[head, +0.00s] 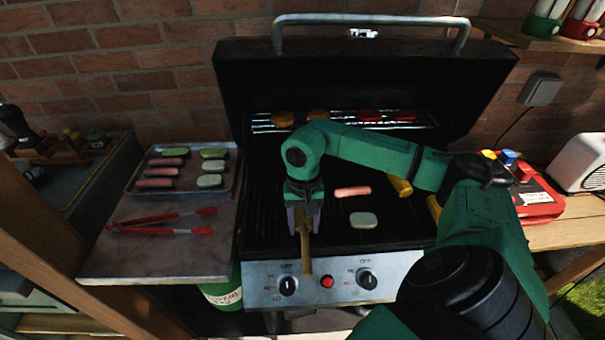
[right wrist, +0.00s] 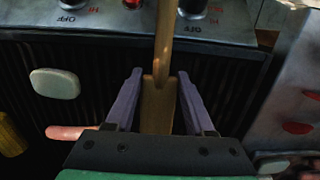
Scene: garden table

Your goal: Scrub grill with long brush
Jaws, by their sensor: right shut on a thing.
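The grill (head: 395,230) stands open in the middle of the head view, with its dark ridged grate showing. My right gripper (head: 303,218) points down over the front left part of the grate. It is shut on the long wooden brush (head: 306,258), whose handle sticks out over the front control panel. In the right wrist view the brush (right wrist: 157,110) lies between the two purple fingers of my gripper (right wrist: 158,95). The brush's bristles are hidden, so I cannot tell whether they touch the grate. My left gripper is not in view.
A sausage (head: 353,191) and a pale patty (head: 363,219) lie on the grate right of my gripper. Red tongs (head: 165,221) and a food tray (head: 186,196) lie on the left side shelf. A red box (head: 538,205) is at right. The raised lid (head: 360,75) stands behind.

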